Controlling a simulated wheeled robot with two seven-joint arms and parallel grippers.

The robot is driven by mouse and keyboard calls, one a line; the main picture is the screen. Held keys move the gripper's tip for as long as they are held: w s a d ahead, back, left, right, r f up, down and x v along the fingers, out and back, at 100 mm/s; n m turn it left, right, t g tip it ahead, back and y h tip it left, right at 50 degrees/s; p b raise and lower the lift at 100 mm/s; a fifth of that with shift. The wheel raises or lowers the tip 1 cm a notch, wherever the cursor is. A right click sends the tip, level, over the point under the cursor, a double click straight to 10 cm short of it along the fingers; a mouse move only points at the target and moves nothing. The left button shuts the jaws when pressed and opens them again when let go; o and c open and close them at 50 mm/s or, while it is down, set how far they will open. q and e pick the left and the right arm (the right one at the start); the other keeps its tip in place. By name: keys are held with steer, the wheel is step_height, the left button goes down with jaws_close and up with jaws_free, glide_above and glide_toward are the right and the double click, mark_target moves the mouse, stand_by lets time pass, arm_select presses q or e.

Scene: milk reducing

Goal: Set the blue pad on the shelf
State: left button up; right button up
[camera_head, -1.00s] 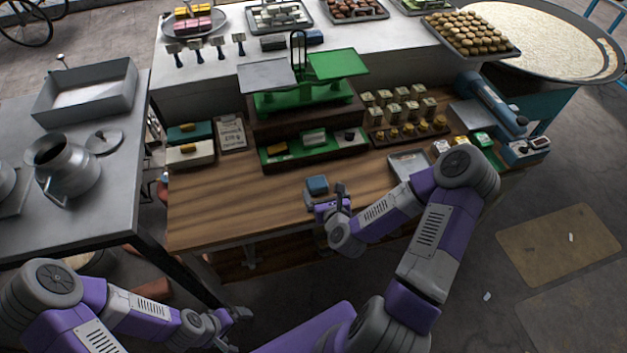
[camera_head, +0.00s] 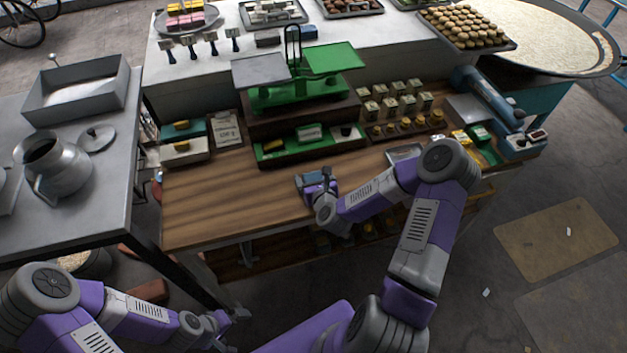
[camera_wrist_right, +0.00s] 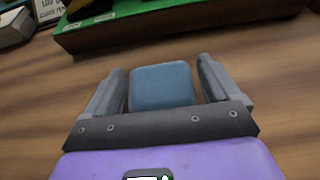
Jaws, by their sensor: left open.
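The blue pad (camera_head: 312,178) lies on the wooden counter near its front edge. It fills most of the space between my right gripper's fingers in the right wrist view (camera_wrist_right: 164,86). My right gripper (camera_head: 316,184) comes at it from the front right. Its fingers stand on either side of the pad, with narrow gaps seen; contact is hard to judge. My left gripper (camera_head: 236,328) is open and empty, low in front of the counter. A lower wooden shelf (camera_head: 235,266) shows under the counter, partly hidden by my right arm.
A green balance scale (camera_head: 300,92) stands on a wooden base behind the pad, with a green compartment tray (camera_head: 270,158) at its foot. Small boxes and yellow pieces stand to the right. The counter's left part (camera_head: 215,205) is clear. A metal table (camera_head: 110,170) is at left.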

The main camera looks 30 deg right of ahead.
steer(key=c, duration=0.9)
